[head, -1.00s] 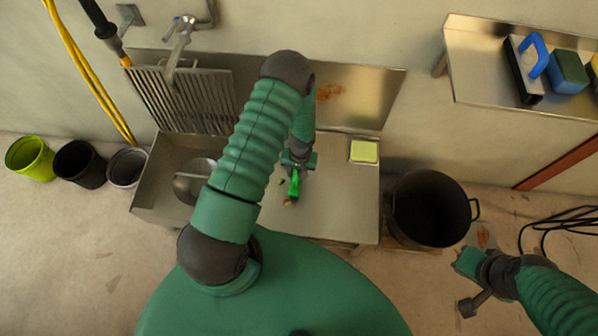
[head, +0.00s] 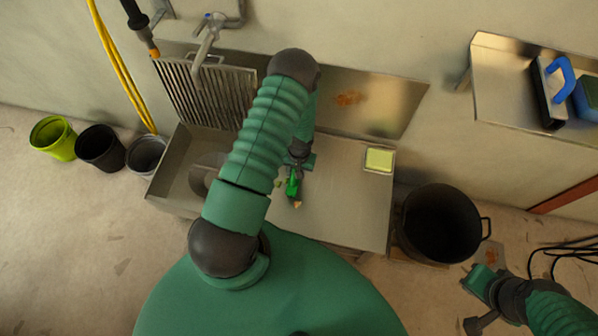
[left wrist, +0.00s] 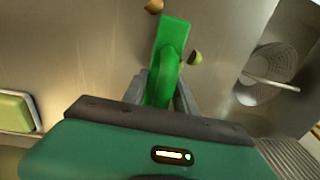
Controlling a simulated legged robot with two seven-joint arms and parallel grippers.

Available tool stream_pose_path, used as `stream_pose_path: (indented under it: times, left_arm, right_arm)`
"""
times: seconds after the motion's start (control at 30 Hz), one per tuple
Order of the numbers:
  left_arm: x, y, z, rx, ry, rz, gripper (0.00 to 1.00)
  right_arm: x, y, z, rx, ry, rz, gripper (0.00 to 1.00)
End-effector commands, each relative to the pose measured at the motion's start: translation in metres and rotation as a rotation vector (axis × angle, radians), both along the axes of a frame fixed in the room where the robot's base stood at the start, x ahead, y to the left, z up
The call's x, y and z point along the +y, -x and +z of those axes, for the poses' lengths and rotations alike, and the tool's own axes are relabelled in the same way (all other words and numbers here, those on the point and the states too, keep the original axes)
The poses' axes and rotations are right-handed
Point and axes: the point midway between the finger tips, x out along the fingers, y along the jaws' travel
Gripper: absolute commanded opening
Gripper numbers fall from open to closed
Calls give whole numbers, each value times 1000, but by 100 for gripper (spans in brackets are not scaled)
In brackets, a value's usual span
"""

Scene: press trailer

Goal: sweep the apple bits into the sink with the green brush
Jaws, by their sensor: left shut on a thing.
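My left gripper (head: 299,160) is shut on the green brush (head: 292,184), low over the steel counter (head: 345,205). The brush also shows in the left wrist view (left wrist: 170,48), held between the grey fingers (left wrist: 160,90). A tan apple bit (head: 297,205) lies by the brush's near end, and a greenish bit (head: 278,183) lies on its sink side. The wrist view shows a tan bit (left wrist: 154,6) and a greenish bit (left wrist: 195,57) close to the brush. The sink (head: 170,185) is left of the counter, partly hidden by my arm. My right gripper (head: 477,299) is off to the right, its opening unclear.
A yellow-green sponge (head: 379,159) lies at the counter's back right. A large black pot (head: 440,222) stands right of the counter. A faucet (head: 208,35) and a drying rack (head: 205,92) are behind the sink. Several buckets (head: 98,148) stand at the left.

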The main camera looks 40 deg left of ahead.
Motion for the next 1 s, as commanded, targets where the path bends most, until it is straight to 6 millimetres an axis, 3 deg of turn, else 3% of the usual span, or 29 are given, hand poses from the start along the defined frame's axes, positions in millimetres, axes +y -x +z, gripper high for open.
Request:
stream_pose_path:
  times: [0.4,0.8,1.0]
  left_arm:
    - [30,18,1,-1,0,2,0]
    - [36,22,0,0,0,1,0]
    - [48,30,1,0,0,3,0]
  right_arm:
    - [0,0,7,0,0,0,0]
    - [0,0,7,0,0,0,0]
    - [0,0,9,0,0,0,0]
